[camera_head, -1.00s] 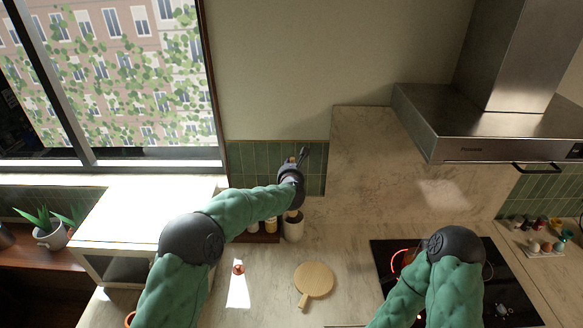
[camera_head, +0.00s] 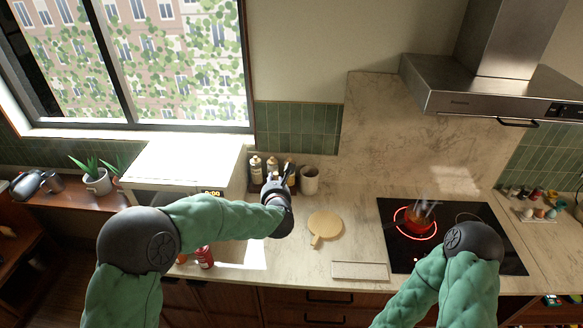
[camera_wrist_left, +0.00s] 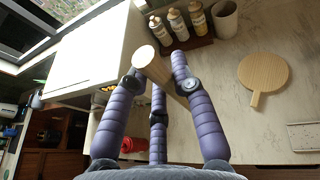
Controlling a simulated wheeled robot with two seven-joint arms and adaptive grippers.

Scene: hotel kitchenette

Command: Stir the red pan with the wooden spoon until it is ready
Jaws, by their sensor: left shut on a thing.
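The red pan (camera_head: 416,222) sits on a glowing red ring of the black hob, with pale wisps above it. My left gripper (camera_head: 277,184) is above the counter, left of the crock and well left of the pan. In the left wrist view its purple fingers (camera_wrist_left: 152,82) are closed around a pale wooden piece (camera_wrist_left: 145,57), which looks like the wooden spoon. Its round end faces the camera; the rest is largely hidden. My right forearm shows in front of the hob, but its gripper does not show.
A pale crock (camera_head: 310,180) stands behind the round wooden board (camera_head: 325,226). Bottles (camera_head: 256,166) stand on a dark tray beside the white microwave (camera_head: 185,163). A red jar (camera_head: 204,257) is near the front edge. The range hood (camera_head: 490,85) overhangs the hob (camera_head: 450,258).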

